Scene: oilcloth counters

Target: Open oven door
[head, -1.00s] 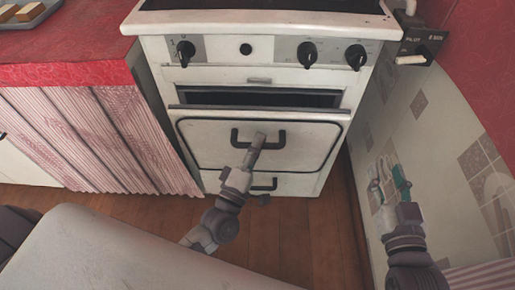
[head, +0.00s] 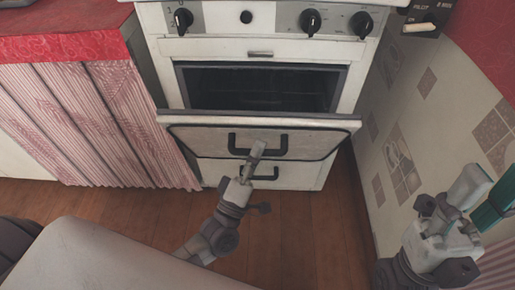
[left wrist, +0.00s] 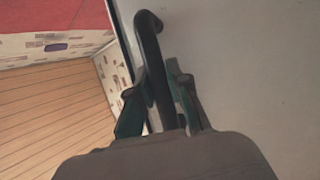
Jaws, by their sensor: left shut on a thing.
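The white oven door (head: 195,143) is partly open, tilted outward at its top with the dark oven cavity (head: 258,90) showing above it. My left gripper (head: 256,152) is shut on the black door handle (head: 283,143) near its middle. In the left wrist view, the fingers of my left gripper (left wrist: 160,108) sit on both sides of the dark handle bar (left wrist: 150,45), with the pale door face (left wrist: 250,70) beside it. My right gripper (head: 481,196) is raised at the right, away from the oven, and its fingers look apart and empty.
A lower front panel with its own dark handle (head: 264,175) is below the door. A red-topped counter (head: 65,42) with a striped curtain (head: 100,120) stands left. A tiled wall (head: 425,120) is close on the right. Wooden floor (head: 300,225) lies clear in front.

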